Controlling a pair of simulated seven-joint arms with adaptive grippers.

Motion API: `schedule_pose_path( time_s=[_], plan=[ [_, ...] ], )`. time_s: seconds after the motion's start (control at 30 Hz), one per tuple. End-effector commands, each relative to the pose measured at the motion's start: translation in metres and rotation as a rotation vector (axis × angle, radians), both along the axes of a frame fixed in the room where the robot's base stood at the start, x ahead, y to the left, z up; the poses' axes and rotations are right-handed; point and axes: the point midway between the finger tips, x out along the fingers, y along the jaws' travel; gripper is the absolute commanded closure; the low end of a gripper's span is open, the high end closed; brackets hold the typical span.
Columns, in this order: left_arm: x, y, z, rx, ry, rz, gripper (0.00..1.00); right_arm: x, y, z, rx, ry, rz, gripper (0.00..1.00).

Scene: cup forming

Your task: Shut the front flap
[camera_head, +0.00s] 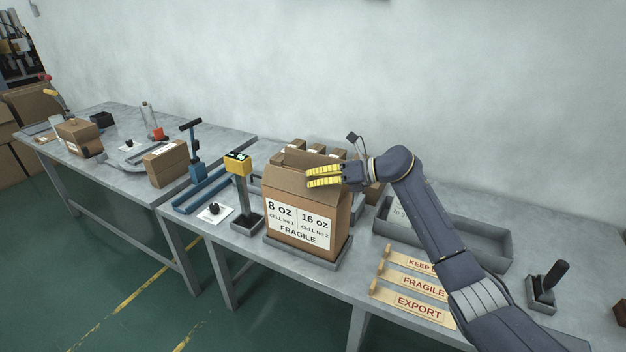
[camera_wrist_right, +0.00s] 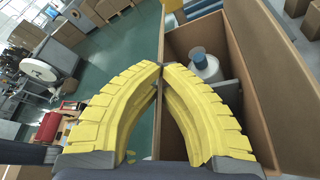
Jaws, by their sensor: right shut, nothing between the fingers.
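A brown cardboard box (camera_head: 270,222) stands on a grey tray at the middle of the bench. Its front bears a white label (camera_head: 299,226) reading 8 oz, 16 oz and FRAGILE. The front flap (camera_head: 285,180) rises above the label; its exact angle is hard to tell. My right gripper (camera_head: 309,177) is shut and empty at the flap's right part; I cannot tell if it touches. In the wrist view, its yellow fingertips (camera_wrist_right: 160,66) meet over a box edge. The box interior shows, with a blue-capped container (camera_wrist_right: 203,64) inside. My left gripper is not in view.
A yellow-headed stand (camera_head: 238,163) is close left of the box. Strips reading KEEP, FRAGILE and EXPORT (camera_head: 415,305) lie at the right, before a grey bin (camera_head: 480,238). A black-handled stamp (camera_head: 546,285) stands at far right. More boxes stand behind the box.

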Motion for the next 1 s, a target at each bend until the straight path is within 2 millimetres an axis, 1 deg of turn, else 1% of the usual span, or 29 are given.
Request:
schedule_pose_path(
  time_s=[0.17,0.4,0.53,0.9,1.0],
  plan=[
    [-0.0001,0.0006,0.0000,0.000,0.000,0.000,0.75,0.0010,-0.0003,-0.0010,0.007,0.020,0.000,1.00],
    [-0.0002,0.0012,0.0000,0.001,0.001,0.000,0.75,0.0070,-0.0025,-0.0065,0.065,0.162,0.000,1.00],
    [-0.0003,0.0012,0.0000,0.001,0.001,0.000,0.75,0.0089,-0.0032,-0.0081,0.088,0.212,0.001,1.00],
    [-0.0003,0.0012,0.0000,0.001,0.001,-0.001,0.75,0.0094,-0.0035,-0.0084,0.096,0.227,0.000,1.00],
    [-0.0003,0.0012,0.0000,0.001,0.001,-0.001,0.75,0.0093,-0.0035,-0.0083,0.096,0.227,0.000,0.87]
  ],
)
